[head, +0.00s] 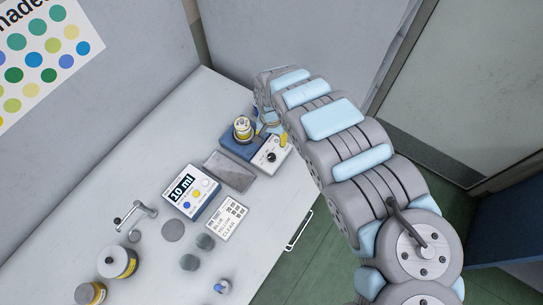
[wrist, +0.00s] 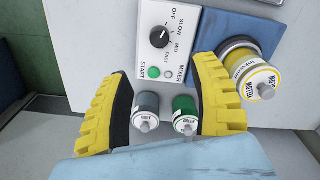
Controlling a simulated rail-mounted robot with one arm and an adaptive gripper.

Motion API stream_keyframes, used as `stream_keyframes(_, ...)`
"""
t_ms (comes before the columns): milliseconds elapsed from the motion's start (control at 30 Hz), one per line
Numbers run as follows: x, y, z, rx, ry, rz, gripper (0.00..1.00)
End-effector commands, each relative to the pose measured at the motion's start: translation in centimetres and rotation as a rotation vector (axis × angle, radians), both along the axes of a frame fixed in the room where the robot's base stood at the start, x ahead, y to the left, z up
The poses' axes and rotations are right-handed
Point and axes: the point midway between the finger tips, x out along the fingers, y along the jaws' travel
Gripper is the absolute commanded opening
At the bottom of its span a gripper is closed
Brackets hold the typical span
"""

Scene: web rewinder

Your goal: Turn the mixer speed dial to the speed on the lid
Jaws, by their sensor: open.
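The mixer is a white control panel (wrist: 146,45) beside a blue base (wrist: 212,38); in the head view it stands at the table's far end (head: 258,157). Its black speed dial (wrist: 159,37) is labelled OFF, SLOW, MID and FAST; its white mark appears to point up and right, but I cannot tell the exact setting. A yellow-banded jar (wrist: 240,60) sits on the blue base, also visible in the head view (head: 243,131). Its lid (wrist: 266,83) has printing too small to read surely. My gripper (wrist: 160,80) is open and empty, below the dial, not touching it.
A green START button (wrist: 154,72) is on the panel. A grey-banded jar (wrist: 147,108) and a green-banded jar (wrist: 185,112) show between my fingers. Nearer on the table are a "10 ml" display box (head: 190,190), a printed card (head: 227,217) and a grey plate (head: 229,170).

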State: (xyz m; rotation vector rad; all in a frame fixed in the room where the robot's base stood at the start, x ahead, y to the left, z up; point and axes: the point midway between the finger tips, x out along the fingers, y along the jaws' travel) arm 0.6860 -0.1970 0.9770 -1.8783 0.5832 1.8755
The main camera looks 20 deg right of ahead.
Motion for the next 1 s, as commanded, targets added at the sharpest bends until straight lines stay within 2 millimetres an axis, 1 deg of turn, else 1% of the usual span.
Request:
stream_keyframes(33, 0.0, 0.2, -0.8, 0.003, 0.002, -0.001, 0.62)
stream_keyframes(300, -0.1, 0.2, -3.8, 0.004, 0.004, 0.0, 0.62)
stream_keyframes(1000, 0.0, 0.2, -10.6, 0.003, -0.001, 0.0, 0.62)
